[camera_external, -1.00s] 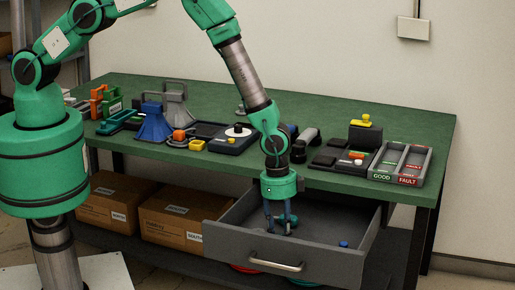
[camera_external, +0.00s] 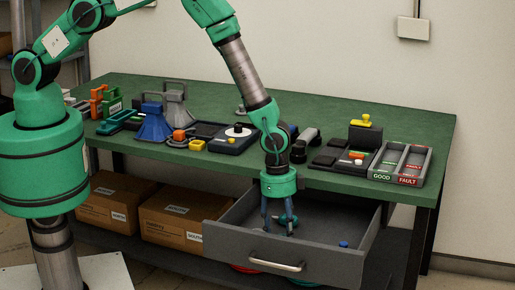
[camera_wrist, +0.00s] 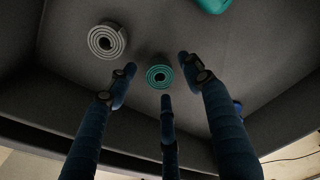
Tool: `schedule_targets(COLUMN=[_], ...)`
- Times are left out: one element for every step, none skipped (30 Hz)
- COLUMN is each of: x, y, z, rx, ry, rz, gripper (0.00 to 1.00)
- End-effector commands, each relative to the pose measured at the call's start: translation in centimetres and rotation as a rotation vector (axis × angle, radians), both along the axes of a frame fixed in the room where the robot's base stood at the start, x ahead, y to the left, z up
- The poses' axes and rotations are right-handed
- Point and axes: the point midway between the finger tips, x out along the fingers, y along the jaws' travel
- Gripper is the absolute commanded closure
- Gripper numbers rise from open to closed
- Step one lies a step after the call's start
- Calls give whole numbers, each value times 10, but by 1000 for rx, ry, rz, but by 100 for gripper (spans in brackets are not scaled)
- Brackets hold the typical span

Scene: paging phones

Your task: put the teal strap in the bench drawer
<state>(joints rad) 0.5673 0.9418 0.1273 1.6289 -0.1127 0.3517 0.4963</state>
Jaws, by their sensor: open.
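The bench drawer (camera_external: 325,255) is pulled out below the green bench top. My gripper (camera_external: 278,222) points down inside the drawer, with its fingers spread. In the wrist view the teal strap (camera_wrist: 159,77) is a small round coil, seen end-on between the open fingertips. The fingers look apart from it, and the drawer floor lies behind it. I cannot tell the exact gap between the coil and the floor. In the external view the fingers largely hide the strap.
A grey coil (camera_wrist: 107,41) lies in the drawer beside the teal one. A small blue item (camera_external: 344,244) lies in the drawer's right part. A teal shape (camera_wrist: 213,4) is cut off at the wrist view's top. Phone parts and a GOOD/FAULT tray (camera_external: 424,168) stand on the bench.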

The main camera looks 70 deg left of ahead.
Motion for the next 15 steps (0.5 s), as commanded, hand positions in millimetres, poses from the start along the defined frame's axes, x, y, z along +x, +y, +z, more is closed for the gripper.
schedule_targets(x=[0, 0, 0, 0, 0, 0, 0, -1, -1, -2, -2, -2, -2, -3, -3], y=[0, 0, 0, 1, 1, 1, 2, 2, 2, 3, 3, 4, 4, 5, 5], z=[5, 8, 12, 15, 18, 23, 27, 31, 36, 40, 45, 51, 55, 60, 66], rx=[-1, 0, -1, -1, -1, -1, -2, -2, -1, -1, -1, -1, -1, -1, -2], ry=[-1, -1, -2, -2, -2, -2, -3, -3, -2, -2, -2, -2, -2, -2, -3], rz=[0, 0, 0, 0, 0, 0, 0, 0, 0, 0, 0, 0, 0, 0, 0], gripper=[49, 49, 49, 49, 49, 49, 49, 49, 49, 49, 49, 49, 49, 49, 49])
